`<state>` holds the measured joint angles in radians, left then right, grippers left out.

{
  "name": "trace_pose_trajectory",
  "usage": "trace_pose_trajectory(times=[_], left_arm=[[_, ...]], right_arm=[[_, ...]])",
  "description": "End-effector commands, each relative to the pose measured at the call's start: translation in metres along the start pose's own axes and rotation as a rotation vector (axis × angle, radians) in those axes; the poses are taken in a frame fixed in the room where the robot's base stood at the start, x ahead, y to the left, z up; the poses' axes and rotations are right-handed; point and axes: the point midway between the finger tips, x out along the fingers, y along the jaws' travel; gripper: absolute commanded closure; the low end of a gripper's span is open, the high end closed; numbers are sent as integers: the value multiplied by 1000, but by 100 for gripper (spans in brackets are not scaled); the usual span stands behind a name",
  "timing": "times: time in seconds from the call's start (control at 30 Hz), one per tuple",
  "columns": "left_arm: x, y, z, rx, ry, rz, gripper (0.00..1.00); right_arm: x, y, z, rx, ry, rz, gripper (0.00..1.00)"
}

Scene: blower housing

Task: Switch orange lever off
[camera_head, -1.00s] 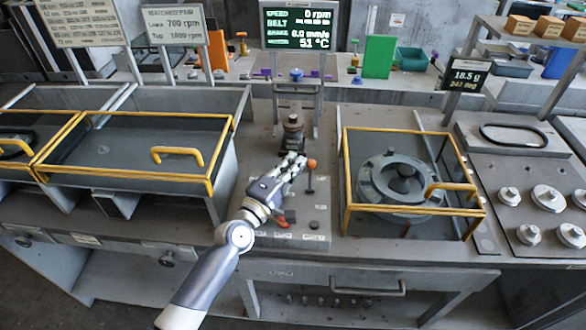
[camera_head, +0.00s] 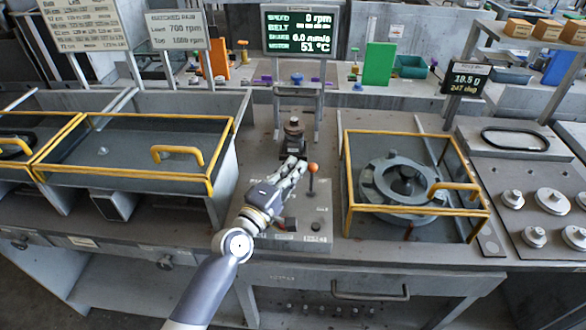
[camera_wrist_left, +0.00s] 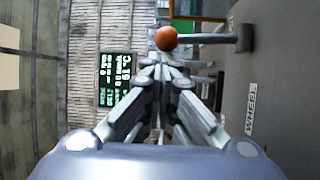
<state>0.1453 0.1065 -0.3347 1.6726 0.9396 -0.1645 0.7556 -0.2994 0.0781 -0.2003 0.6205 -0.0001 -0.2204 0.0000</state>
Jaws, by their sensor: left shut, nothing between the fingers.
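The orange-knobbed lever (camera_head: 313,168) stands nearly upright, with a dark stem, on the grey control panel (camera_head: 318,215) in the middle of the bench. My left gripper (camera_head: 300,166) is shut and empty, just left of the knob in the head view. The wrist view shows the orange knob (camera_wrist_left: 166,38) just beyond the closed fingertips (camera_wrist_left: 160,62), with its dark stem running right to the panel. I cannot tell whether fingers and knob touch. My right gripper is not in view.
A yellow-framed guard (camera_head: 345,180) around a round housing stands right of the lever. Another yellow-framed box (camera_head: 130,178) is on the left. A display (camera_head: 300,32) behind reads 0 rpm. A dark knob (camera_head: 290,224) and a red part sit low on the panel, beside my arm.

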Motion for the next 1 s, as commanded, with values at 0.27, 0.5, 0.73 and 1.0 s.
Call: trace_pose_trajectory(times=[0.27,0.5,0.73,1.0], left_arm=[[-2,0,3,-2,-5,-2,100],[-4,0,5,-2,-5,-3,100],[-7,-1,6,-1,-6,-5,100],[-10,-2,8,-1,-6,-5,100]], right_arm=[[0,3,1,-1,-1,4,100],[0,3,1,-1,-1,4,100],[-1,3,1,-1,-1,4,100],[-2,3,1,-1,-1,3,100]])
